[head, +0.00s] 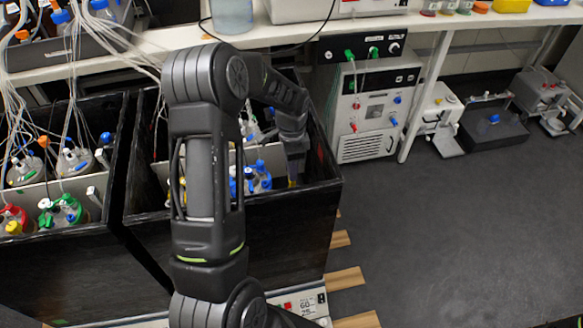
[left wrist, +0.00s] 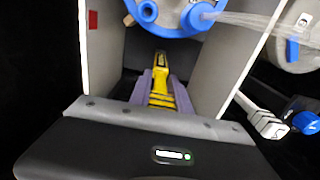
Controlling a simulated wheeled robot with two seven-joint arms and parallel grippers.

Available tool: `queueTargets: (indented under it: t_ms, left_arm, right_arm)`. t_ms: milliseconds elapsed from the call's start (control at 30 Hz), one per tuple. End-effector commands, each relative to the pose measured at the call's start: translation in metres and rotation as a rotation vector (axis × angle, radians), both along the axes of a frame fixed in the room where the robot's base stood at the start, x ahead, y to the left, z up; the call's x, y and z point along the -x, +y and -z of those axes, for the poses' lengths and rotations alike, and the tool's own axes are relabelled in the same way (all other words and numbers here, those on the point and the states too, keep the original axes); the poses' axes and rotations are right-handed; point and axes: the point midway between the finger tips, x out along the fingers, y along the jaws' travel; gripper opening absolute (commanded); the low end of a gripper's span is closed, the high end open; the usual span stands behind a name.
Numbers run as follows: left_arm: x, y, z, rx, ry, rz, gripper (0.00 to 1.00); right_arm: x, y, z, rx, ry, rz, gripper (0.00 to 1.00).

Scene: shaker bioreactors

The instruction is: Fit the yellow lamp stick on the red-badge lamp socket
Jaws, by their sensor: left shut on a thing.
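The yellow lamp stick (left wrist: 161,85) has dark markings and points up and away in the left wrist view. My left gripper (left wrist: 158,88) is shut on it, with a purple finger on each side. In the head view my left gripper (head: 292,180) reaches down inside the right black box, mostly hidden by its front wall. A small red badge (left wrist: 93,19) shows on the grey panel at the left of the left wrist view. I cannot make out the socket itself. My right gripper is not in view.
A blue-capped vessel (left wrist: 178,12) with tubing stands just beyond the stick's tip. A grey panel (left wrist: 225,65) flanks the stick on the right. White and blue connectors (left wrist: 262,120) lie further right. The black box's front wall (head: 285,220) stands close to the arm.

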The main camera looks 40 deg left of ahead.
Motion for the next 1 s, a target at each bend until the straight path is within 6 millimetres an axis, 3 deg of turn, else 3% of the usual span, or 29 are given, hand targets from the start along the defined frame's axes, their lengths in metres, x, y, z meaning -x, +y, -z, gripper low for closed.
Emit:
queueTargets:
  t_ms: [767,800,1000]
  left_arm:
    - [-0.0001,0.0001,0.0083,0.000,0.000,0.000,0.00]
    - [-0.0001,0.0001,0.0083,0.000,0.000,0.000,0.26]
    - [0.0000,0.0000,0.0082,0.000,0.000,0.000,0.43]
  right_arm:
    - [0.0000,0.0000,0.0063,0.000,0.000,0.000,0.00]
    - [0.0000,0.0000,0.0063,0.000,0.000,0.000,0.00]
    - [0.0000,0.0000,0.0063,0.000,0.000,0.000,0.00]
